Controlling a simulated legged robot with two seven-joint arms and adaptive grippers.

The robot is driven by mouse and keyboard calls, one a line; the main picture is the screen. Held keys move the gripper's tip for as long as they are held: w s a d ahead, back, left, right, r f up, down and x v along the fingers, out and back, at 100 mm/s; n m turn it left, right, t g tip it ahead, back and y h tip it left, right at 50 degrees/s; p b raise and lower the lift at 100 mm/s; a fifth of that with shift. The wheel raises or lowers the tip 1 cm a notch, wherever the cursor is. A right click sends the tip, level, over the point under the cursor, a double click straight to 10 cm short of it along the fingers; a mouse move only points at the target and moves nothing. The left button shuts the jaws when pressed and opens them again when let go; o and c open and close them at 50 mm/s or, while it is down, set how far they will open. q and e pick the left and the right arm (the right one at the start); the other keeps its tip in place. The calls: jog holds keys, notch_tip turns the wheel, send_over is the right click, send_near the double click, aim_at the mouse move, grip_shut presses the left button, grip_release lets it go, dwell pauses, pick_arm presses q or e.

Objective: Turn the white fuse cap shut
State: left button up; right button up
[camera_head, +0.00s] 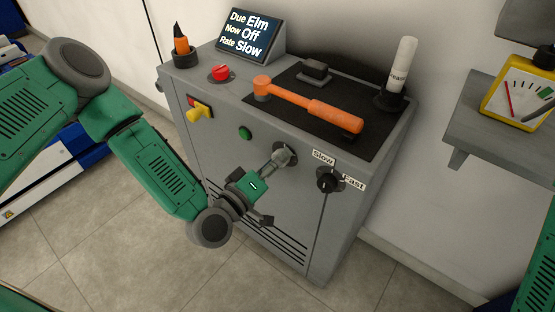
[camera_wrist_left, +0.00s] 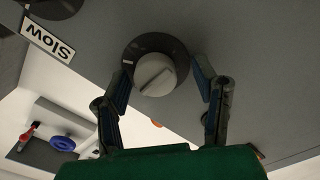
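The white fuse cap (camera_head: 284,155) sits on the front panel of the grey cabinet, left of the Slow/Fast knob. In the left wrist view the cap (camera_wrist_left: 156,74) is round and pale, with a tilted ridge across its face and a dark ring around its base. My left gripper (camera_head: 268,185) is in front of the cap. In the left wrist view its fingers (camera_wrist_left: 163,80) are spread either side of the cap, with a gap visible on the right; contact on the left is unclear. My right gripper is out of view.
The black Slow/Fast knob (camera_head: 327,179) is close to the right of the cap. A green button (camera_head: 245,133) and a yellow-handled switch (camera_head: 200,109) are to the left. An orange hammer (camera_head: 305,104) lies on the black mat (camera_head: 285,82) on top. A wall shelf (camera_head: 475,120) is at right.

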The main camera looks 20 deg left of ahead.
pick_arm(q)
jog(key=v, duration=1.2)
dwell(0.3)
